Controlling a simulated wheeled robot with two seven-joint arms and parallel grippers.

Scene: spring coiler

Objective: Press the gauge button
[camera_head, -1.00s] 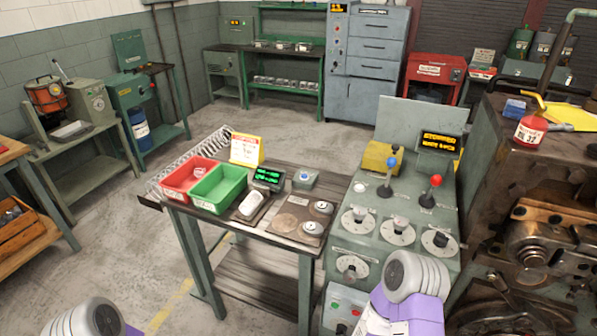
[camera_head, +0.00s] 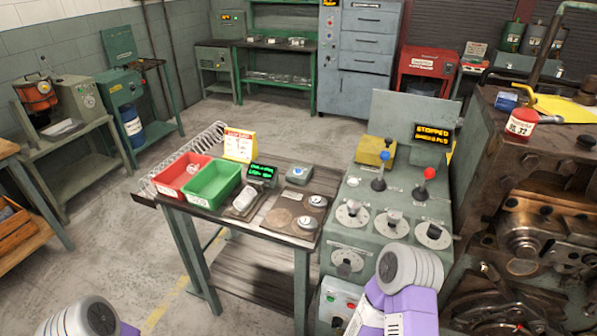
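A small grey box with a blue button (camera_head: 299,173) sits at the back right of the wooden work table, next to a black display with green text (camera_head: 262,174); I take this box to be the gauge button. Nothing covers the button. My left arm shows only as a grey and purple link at the bottom left. My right arm rises at the bottom right, in front of the grey control console (camera_head: 365,265). Neither gripper's fingers can be seen, and both arms are well apart from the button.
A red bin (camera_head: 170,190) and a green bin (camera_head: 201,199) stand on the table's left. A white cylindrical part (camera_head: 244,200) and round dials (camera_head: 307,222) lie near its front. The console carries knobs, a blue lever (camera_head: 378,184) and a red lever (camera_head: 422,190). Heavy machinery fills the right.

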